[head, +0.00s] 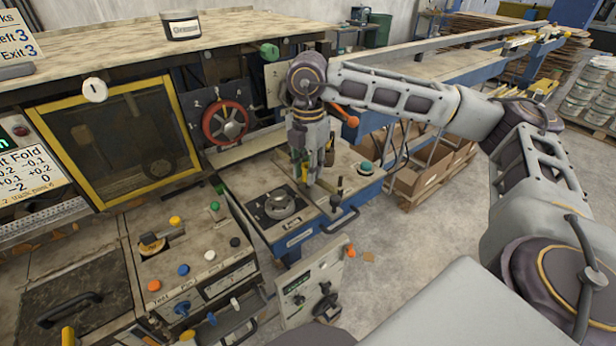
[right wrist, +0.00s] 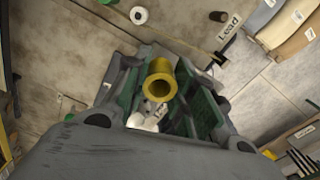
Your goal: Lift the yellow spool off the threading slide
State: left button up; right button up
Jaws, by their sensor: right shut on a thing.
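My right gripper (head: 313,176) points down over the blue-edged worktop right of the centre in the head view. It is shut on the yellow spool (right wrist: 160,80), which shows end-on as a hollow yellow tube between the two fingers in the right wrist view. Only a small patch of the spool (head: 304,172) shows between the fingers in the head view. I cannot tell which part below is the threading slide, nor whether the spool touches it. My left gripper is not in view.
A round metal fitting (head: 280,203) sits on a dark plate left of the gripper. A red handwheel (head: 226,123) stands behind it to the left. A green knob (head: 365,167) and an orange-handled lever (head: 343,115) are close by on the right. A panel marked Lead (right wrist: 228,27) lies near.

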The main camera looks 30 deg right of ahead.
notch_tip(320, 180, up, 7)
jog(key=shift+b, duration=0.45)
